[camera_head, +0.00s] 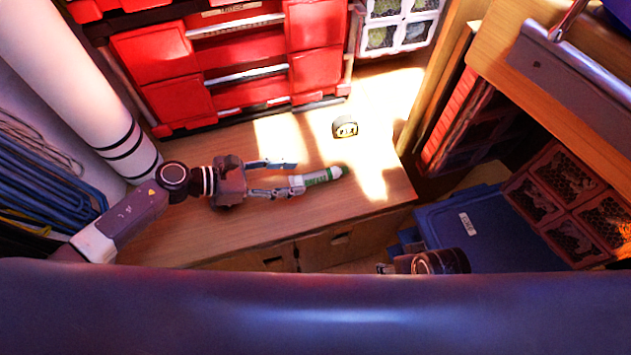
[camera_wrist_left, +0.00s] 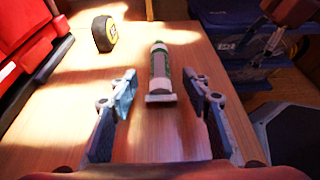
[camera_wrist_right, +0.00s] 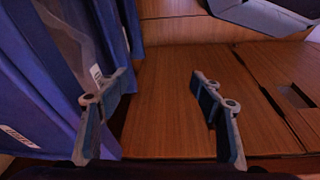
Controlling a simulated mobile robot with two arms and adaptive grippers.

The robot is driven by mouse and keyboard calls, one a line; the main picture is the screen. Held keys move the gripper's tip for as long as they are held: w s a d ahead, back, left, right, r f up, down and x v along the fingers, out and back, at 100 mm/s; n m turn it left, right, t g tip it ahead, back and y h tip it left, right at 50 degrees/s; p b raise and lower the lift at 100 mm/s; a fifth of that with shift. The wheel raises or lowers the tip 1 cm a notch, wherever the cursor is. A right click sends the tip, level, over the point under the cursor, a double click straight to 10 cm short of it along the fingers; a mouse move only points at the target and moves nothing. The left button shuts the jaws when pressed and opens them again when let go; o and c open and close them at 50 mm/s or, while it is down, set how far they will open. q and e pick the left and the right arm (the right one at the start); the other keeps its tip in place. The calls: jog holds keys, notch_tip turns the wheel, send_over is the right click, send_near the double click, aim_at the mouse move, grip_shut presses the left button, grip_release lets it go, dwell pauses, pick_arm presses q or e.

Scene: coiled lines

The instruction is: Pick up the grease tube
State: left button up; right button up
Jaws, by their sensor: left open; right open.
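The grease tube (camera_head: 320,177) is white and green and lies on the wooden bench top. In the left wrist view the tube (camera_wrist_left: 160,68) points away from me, its wide flat end nearest. My left gripper (camera_head: 291,175) is open at that near end. Its fingertips (camera_wrist_left: 160,78) show to either side of the tube, with gaps between. How far it is above the bench is hard to tell. My right gripper (camera_wrist_right: 158,76) is open and empty, in front of a wooden cabinet; in the head view it is partly hidden.
A yellow and black tape measure (camera_head: 345,127) stands on the bench beyond the tube. Red drawers (camera_head: 230,60) line the back. A white roll (camera_head: 75,80) leans at the left. A blue bin (camera_head: 465,225) stands right of the bench. Bench wood left of the gripper is bare.

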aim_at(311, 175)
pick_arm(q)
jog(key=shift+x, duration=3.95)
jog(key=shift+r, duration=0.15)
jog(key=shift+c, duration=0.2)
grip_shut()
